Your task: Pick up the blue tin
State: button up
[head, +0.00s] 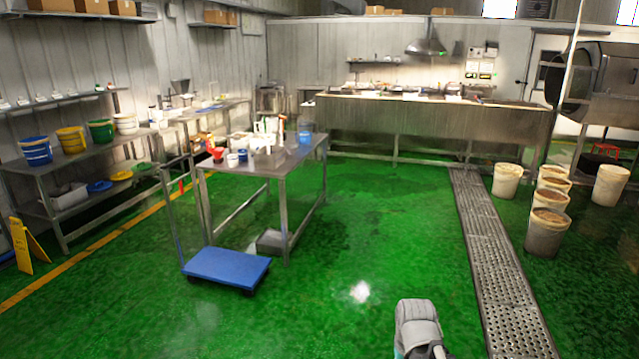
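Small blue items stand on the steel table (292,165) near the middle left. A small blue and white one (242,156) is near the table's front edge, and a larger, clear blue container (305,134) is near its far right corner. I cannot tell which of these, if any, is the blue tin. A larger blue bucket (36,151) stands on the left shelf. Part of my arm, grey and rounded, shows at the bottom edge, far from the table. My gripper's fingers cannot be made out there.
A blue platform trolley (226,268) with an upright handle stands before the table. A yellow floor sign (28,247) is at far left. Pale buckets (548,230) stand at right, beyond a metal floor drain (490,250). The green floor between the trolley and drain is clear.

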aim_at(242, 154)
jog(key=z, duration=0.35)
jog(key=i, duration=3.9)
jog(key=u, duration=0.6)
jog(key=i, duration=0.85)
jog(key=u, duration=0.7)
jog(key=i, duration=1.2)
jog(key=u, duration=0.5)
